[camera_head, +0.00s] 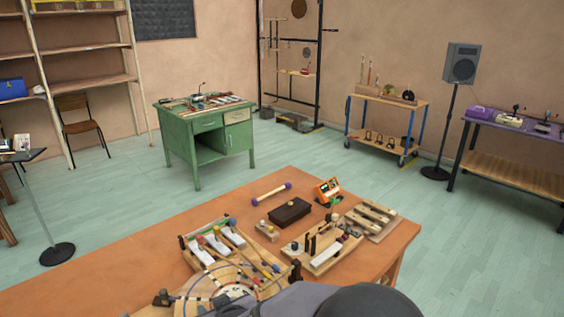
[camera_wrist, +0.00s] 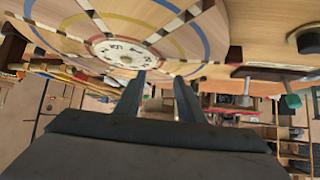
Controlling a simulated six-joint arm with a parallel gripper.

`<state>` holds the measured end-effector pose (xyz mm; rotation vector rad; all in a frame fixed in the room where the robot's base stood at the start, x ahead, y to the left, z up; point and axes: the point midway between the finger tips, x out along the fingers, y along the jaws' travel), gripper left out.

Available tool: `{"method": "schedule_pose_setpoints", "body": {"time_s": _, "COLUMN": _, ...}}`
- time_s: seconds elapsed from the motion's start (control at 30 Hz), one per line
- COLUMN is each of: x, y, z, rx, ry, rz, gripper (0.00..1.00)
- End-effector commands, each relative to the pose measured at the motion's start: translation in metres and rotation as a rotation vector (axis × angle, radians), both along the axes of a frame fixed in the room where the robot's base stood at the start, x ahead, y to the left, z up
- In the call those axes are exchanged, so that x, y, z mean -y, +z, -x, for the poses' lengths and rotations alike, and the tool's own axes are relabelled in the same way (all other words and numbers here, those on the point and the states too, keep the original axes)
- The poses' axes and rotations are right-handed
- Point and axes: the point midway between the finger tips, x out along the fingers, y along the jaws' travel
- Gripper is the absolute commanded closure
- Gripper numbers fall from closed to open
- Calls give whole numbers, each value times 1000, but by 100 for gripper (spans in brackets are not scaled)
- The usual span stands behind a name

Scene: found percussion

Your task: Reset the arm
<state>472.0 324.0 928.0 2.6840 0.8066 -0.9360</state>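My gripper (camera_wrist: 160,82) shows in the wrist view with its two dark fingers apart and nothing between them. A round wooden board (camera_wrist: 128,30) with coloured rings and a numbered white centre fills the upper part of that view, beyond the fingertips. I cannot tell how far the fingertips are from it. In the head view the round board (camera_head: 207,291) lies at the front of the orange table (camera_head: 120,262). My grey arm covers the bottom middle there, and the gripper's fingers are hidden.
A wooden frame with white bars (camera_head: 212,240), a dark box (camera_head: 289,212), a purple-ended stick (camera_head: 271,194), an orange device (camera_head: 328,190) and wooden block instruments (camera_head: 322,256) crowd the table's right half. Its left part is clear. A green desk (camera_head: 207,140) stands behind.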

Motion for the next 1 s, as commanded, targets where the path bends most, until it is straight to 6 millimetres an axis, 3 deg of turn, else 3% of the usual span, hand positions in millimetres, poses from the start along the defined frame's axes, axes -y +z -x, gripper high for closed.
{"method": "schedule_pose_setpoints", "body": {"time_s": 0.03, "x": 33, "y": 5, "z": 0, "rx": -47, "ry": -20, "rz": 35, "gripper": 64}}
{"method": "schedule_pose_setpoints", "body": {"time_s": 0.1, "x": 74, "y": 3, "z": 9, "rx": -120, "ry": -35, "rz": 95, "gripper": 64}}
{"method": "schedule_pose_setpoints", "body": {"time_s": 0.37, "x": 208, "y": -1, "z": 65, "rx": -386, "ry": -160, "rz": 269, "gripper": 64}}
{"method": "schedule_pose_setpoints", "body": {"time_s": 0.5, "x": 268, "y": 1, "z": 111, "rx": -587, "ry": -323, "rz": 281, "gripper": 64}}
{"method": "schedule_pose_setpoints", "body": {"time_s": 0.6, "x": 297, "y": 4, "z": 144, "rx": -710, "ry": -420, "rz": 279, "gripper": 64}}
{"method": "schedule_pose_setpoints", "body": {"time_s": 0.7, "x": 313, "y": 6, "z": 170, "rx": -799, "ry": -487, "rz": 273, "gripper": 64}}
{"method": "schedule_pose_setpoints", "body": {"time_s": 0.83, "x": 323, "y": 8, "z": 188, "rx": -860, "ry": -531, "rz": 269, "gripper": 64}}
{"method": "schedule_pose_setpoints", "body": {"time_s": 1.0, "x": 325, "y": 7, "z": 192, "rx": -876, "ry": -541, "rz": 267, "gripper": 64}}
